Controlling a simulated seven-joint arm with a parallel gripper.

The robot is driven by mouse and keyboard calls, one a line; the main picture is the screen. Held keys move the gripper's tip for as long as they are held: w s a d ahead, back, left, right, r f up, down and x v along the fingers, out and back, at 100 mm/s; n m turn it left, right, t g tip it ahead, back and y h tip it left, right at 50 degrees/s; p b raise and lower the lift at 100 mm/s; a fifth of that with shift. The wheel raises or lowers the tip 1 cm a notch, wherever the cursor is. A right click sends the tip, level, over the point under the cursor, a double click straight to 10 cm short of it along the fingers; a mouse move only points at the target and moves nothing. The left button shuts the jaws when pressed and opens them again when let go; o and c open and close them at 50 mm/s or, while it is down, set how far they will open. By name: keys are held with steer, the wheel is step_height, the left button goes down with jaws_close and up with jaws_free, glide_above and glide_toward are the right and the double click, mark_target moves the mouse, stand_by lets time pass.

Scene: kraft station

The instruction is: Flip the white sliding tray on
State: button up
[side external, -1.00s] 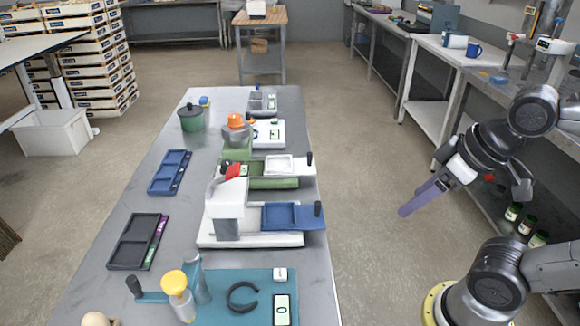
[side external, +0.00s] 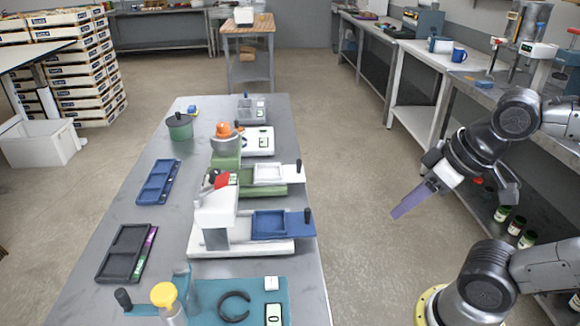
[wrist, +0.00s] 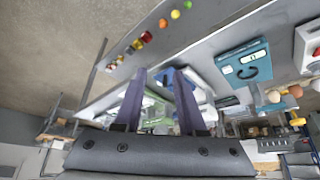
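The white sliding tray (side external: 269,174) sits on a green station (side external: 226,176) in the middle of the table, in the side view. It extends to the right and has an upright black handle (side external: 299,170) at its right end. My gripper (side external: 395,215) is in the air to the right of the table, well apart from the tray. In the wrist view, its two purple fingers (wrist: 159,72) stand apart with nothing held between them. The green station shows small between and behind the fingers there; its tray is hard to make out.
A white station with a blue sliding tray (side external: 268,223) and its own black handle stands in front of the green one. An orange-topped item (side external: 224,130) stands behind. A teal board (side external: 245,296) lies at the table's near end. Open floor separates my arm from the table.

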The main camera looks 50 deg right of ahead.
steer(key=shift+s+a+m, duration=0.15)
steer(key=shift+s+m, duration=0.05)
steer(key=shift+m, duration=0.2)
steer(key=shift+c, duration=1.2)
steer(key=a+r+m, duration=0.1)
steer(key=w+a+r+m+y, duration=0.1)
steer(key=r, duration=0.1)
steer(key=shift+r+m+g, duration=0.15)
steer(key=shift+m+g, duration=0.15)
steer(key=shift+m, duration=0.1)
jaws_close()
steer(key=w+d+r+m+g+y, duration=0.1)
steer(key=w+d+r+m+y, duration=0.15)
steer(key=w+m, duration=0.5)
steer(key=w+d+r+m+g+y, duration=0.15)
steer(key=w+r+m, duration=0.3)
steer(key=w, duration=0.65)
steer(key=w+d+f+m+y, duration=0.1)
steer(key=w+d+f+m, duration=0.1)
steer(key=d+f, duration=0.2)
steer(key=w+d+f+m+t+y, duration=0.1)
steer(key=w+d+f+m, duration=0.2)
steer(key=d, duration=0.8)
steer(key=w+d+f+m+t, duration=0.1)
steer(key=w+d+f+m, duration=0.1)
steer(key=d+f, duration=0.5)
steer(key=shift+w+d+m+y, duration=0.25)
steer(key=shift+d+m+y, duration=0.15)
steer(key=shift+d+m, duration=0.15)
